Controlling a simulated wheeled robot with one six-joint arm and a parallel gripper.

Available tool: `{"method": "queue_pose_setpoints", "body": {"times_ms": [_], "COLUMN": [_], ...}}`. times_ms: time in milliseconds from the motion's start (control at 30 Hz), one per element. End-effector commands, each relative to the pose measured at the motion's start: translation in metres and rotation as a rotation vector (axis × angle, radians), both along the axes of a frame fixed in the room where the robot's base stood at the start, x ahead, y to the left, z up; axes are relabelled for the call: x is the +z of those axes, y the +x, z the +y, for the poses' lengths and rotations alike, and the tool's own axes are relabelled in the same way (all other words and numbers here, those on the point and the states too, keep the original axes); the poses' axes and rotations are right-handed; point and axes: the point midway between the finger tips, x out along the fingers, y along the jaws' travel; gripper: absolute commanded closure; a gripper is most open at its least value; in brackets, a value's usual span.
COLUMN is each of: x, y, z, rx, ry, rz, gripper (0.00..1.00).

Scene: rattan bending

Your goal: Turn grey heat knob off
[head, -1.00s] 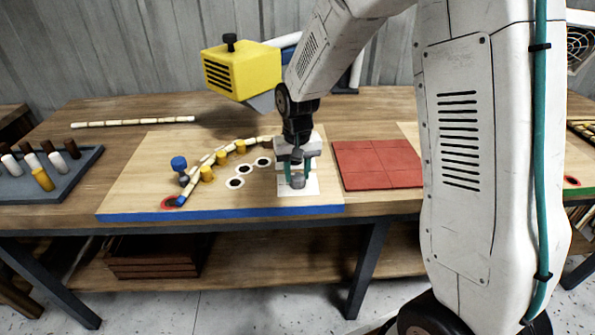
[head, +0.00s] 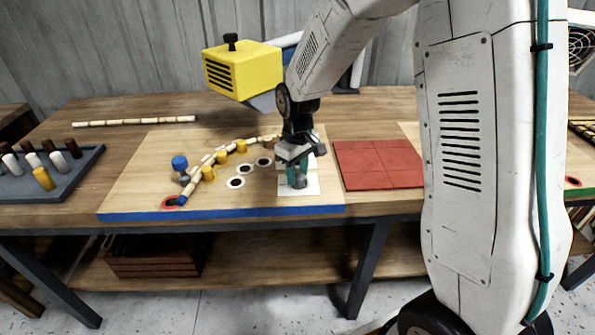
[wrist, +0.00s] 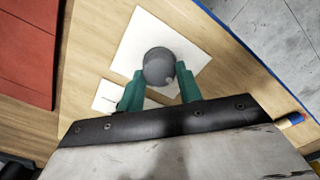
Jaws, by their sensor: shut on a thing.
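The grey heat knob (wrist: 158,67) stands on a white square plate (wrist: 131,48) on the wooden board. In the wrist view the knob sits between the two green fingers of my gripper (wrist: 160,88), which is shut on it. A small light mark shows on the knob's lower right side. In the head view my gripper (head: 297,172) points down at the white plate (head: 298,190), and the grey knob (head: 299,181) shows partly between the fingers.
A curved rattan pole (head: 213,161) lies along yellow pegs left of my gripper. A red tiled mat (head: 378,164) lies to the right. A yellow heater box (head: 241,70) is above the table's back.

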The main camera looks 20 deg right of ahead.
Motion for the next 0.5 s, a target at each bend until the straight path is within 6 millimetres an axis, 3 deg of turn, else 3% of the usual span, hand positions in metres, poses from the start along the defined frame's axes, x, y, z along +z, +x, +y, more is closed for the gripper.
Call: {"method": "queue_pose_setpoints", "body": {"times_ms": [433, 467, 500], "x": [0.0007, 0.0007, 0.0007], "y": [0.0008, 0.0008, 0.0007], "z": [0.0001, 0.0001, 0.0000], "rx": [0.010, 0.009, 0.009], "ry": [0.000, 0.000, 0.000], "rz": [-0.002, -0.002, -0.002], "gripper": [0.88, 0.59, 0.48]}}
